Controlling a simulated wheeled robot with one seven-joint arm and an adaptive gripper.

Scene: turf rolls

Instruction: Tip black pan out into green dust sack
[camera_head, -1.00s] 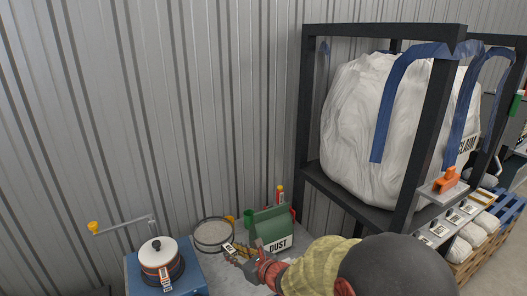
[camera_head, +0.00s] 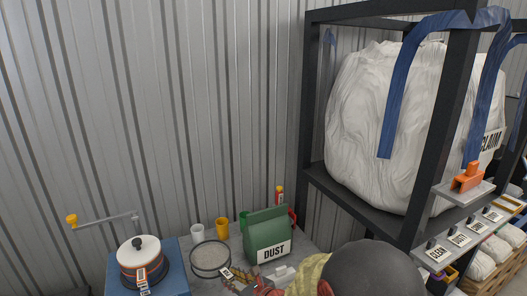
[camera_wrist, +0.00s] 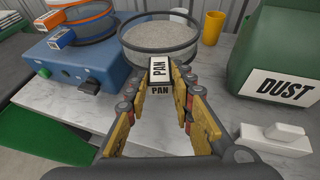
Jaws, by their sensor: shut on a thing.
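The black pan (camera_wrist: 160,52) is a round, dark-rimmed dish with grey granular matter inside, ahead of my gripper in the wrist view. It also shows in the head view (camera_head: 210,259), roughly level. My gripper (camera_wrist: 164,84) is shut on the pan at its "PAN" tag. In the head view my gripper (camera_head: 241,281) is partly hidden by my arm. I cannot tell whether the pan touches the bench. The green dust sack (camera_head: 268,233), labelled "DUST", stands upright right of the pan; it is cut off in the wrist view (camera_wrist: 268,55). Its inside is hidden.
A blue machine (camera_wrist: 75,68) with an orange-banded sieve stack (camera_head: 140,264) stands left. White (camera_head: 197,231) and yellow (camera_head: 222,228) cups stand behind the pan. A white block (camera_wrist: 273,137) lies before the sack. A black rack (camera_head: 306,120) rises right.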

